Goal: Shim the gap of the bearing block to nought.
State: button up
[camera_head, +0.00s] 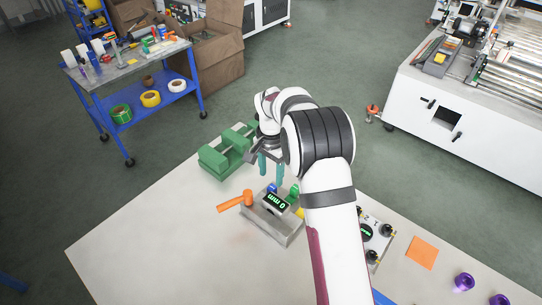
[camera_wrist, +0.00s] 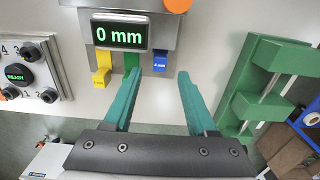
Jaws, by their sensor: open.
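The bearing block (camera_head: 270,228) is a grey metal block on the table, with an orange handle (camera_head: 235,201) at its left. Three coloured tabs stick out of the block's edge: a yellow one (camera_wrist: 102,77), a green one (camera_wrist: 132,62) and a blue one (camera_wrist: 160,61) with a small, unclear marking. How deep they sit in the block is hidden. My gripper (camera_wrist: 158,76) is open and empty, its teal fingers pointing at the tab side. In the wrist view the blue tab lies between the fingertips and the left fingertip overlaps the green tab's end.
A control box (camera_head: 375,238) with black knobs and a READY screen (camera_wrist: 15,74) lies right of the block. An orange square (camera_head: 422,252) and purple rings (camera_head: 464,282) lie farther right. The table's left is clear.

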aim_at(271, 188)
notch_tip(271, 188, up, 9)
jog(key=shift+f, duration=0.1)
dwell(0.3)
jog(key=s+d+r+n, duration=0.1)
jog(key=s+r, duration=0.3)
jog(key=s, duration=0.2)
jog(key=s+d+r, duration=0.1)
jog(key=s+r, duration=0.2)
jog(key=s, duration=0.3)
jog(key=s+f+n+y, duration=0.1)
jog(key=s+f+n, duration=0.1)
jog(key=s, duration=2.2)
jog(key=shift+f+y, duration=0.25)
jog(key=shift+y, duration=0.15)
